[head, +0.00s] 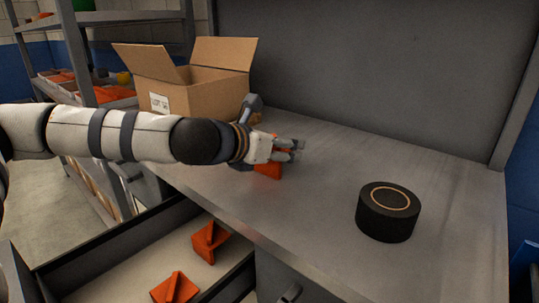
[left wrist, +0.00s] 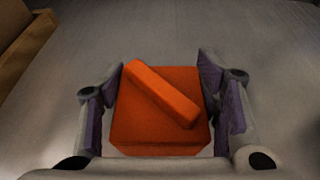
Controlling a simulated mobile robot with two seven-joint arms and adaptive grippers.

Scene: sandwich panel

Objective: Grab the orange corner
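An orange corner (head: 268,171) lies on the grey worktop, partly hidden by my left gripper (head: 291,150) in the head view. In the left wrist view the orange corner (left wrist: 158,110) has a flat base with a raised slanted bar on top. My left gripper (left wrist: 164,98) is open, with one purple-padded finger on each side of the corner. The fingers look close to its sides; I cannot tell whether they touch it. My right gripper is not in view.
An open cardboard box (head: 207,90) stands behind my left arm, and also shows in the left wrist view (left wrist: 22,48). An open drawer (head: 140,262) below holds more orange corners (head: 209,242). The worktop between is clear.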

